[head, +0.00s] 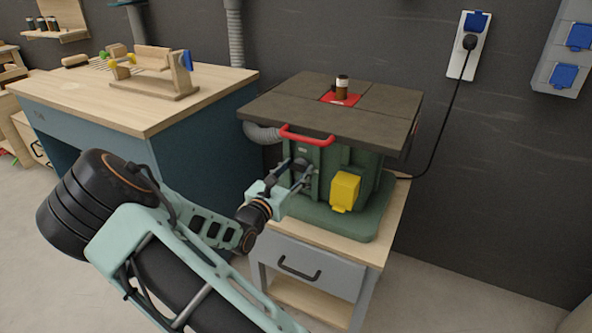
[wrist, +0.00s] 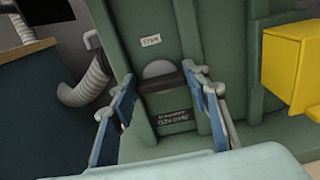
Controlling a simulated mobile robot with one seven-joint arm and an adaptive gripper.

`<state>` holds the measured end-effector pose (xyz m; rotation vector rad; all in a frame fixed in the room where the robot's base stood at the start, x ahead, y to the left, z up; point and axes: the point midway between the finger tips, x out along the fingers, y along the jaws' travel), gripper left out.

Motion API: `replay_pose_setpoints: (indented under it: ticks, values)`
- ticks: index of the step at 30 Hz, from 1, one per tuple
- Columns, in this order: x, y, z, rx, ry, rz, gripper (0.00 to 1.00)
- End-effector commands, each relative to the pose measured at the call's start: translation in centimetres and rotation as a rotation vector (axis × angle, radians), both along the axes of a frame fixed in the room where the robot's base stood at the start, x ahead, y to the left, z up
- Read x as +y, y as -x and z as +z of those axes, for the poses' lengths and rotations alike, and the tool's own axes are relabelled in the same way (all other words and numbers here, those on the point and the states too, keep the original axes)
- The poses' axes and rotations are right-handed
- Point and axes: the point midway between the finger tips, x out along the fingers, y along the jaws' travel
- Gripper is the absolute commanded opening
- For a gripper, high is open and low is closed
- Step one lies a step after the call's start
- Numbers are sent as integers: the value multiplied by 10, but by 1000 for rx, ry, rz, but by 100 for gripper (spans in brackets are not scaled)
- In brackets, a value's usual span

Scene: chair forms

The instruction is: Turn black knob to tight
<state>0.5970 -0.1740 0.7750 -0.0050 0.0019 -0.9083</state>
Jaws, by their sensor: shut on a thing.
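The black knob (head: 301,163) is on the front of a green machine (head: 378,170) with a dark flat top. In the wrist view the knob (wrist: 160,84) shows as a dark round-topped shape with a greyer upper part, between the two fingers. My gripper (head: 303,176) reaches the machine's front, below the red handle. The exact finger contact and the knob's turn angle cannot be made out.
A yellow box (head: 344,191) sticks out just right of my gripper. A red handle (head: 306,135) is above it. A grey hose (head: 262,132) is at the left. The machine stands on a cabinet (head: 310,260). A workbench (head: 165,118) is to the left.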

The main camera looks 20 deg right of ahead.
Motion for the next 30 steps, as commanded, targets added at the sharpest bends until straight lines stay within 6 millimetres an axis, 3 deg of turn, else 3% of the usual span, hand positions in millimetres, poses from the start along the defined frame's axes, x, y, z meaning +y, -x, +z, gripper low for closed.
replay_pose_setpoints:
  ticks: [11, 30]
  values:
    - [0, 0, 6, 132, 102, 0, 19]
    - [2, -2, 3, 603, 468, 1, 19]
